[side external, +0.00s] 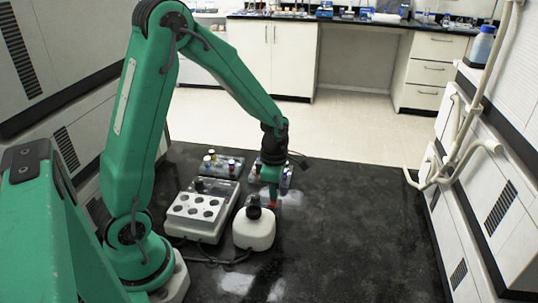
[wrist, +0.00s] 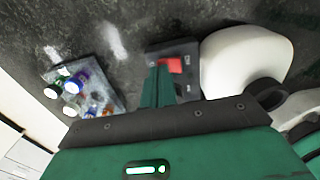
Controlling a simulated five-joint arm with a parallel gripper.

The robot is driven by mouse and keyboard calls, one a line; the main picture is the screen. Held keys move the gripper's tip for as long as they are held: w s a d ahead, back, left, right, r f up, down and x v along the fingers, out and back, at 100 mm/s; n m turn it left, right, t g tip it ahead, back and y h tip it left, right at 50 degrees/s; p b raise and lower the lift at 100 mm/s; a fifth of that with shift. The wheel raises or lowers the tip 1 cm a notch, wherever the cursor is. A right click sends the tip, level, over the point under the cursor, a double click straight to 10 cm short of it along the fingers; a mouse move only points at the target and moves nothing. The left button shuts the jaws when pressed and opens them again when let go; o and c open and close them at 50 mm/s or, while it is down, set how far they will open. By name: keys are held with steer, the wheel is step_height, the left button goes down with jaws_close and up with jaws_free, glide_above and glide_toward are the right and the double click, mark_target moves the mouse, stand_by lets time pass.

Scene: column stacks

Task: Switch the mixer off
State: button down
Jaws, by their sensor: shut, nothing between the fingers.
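The mixer (side external: 255,229) is a rounded white body with a black cup on top, on the dark bench; it also shows in the wrist view (wrist: 240,50). A dark switch box (wrist: 185,50) with a red rocker switch (wrist: 174,65) sits beside it. My fingers hide part of the box.
A rack with coloured-cap vials (wrist: 88,90) stands left of the box in the wrist view. Another vial rack (side external: 222,166) and a white block with round holes (side external: 199,211) stand left of the mixer in the side view. The bench right of the mixer is clear.

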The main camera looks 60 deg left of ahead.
steer(key=shift+r, duration=2.35)
steer(key=shift+r, duration=0.15)
steer(key=shift+s+r+m, duration=0.1)
steer(key=shift+r+m, duration=0.1)
steer(key=shift+m, duration=0.1)
steer(key=s+d+r+m+t, duration=0.2)
steer(key=s+r+m, duration=0.5)
steer(key=m, duration=0.6)
steer(key=s+d+r+m+t, duration=0.3)
steer(key=s+r+m, duration=0.4)
steer(key=m, duration=0.6)
steer(key=shift+d+r+t, duration=0.3)
steer(key=shift+d+r, duration=0.05)
steer(key=shift+r, duration=0.15)
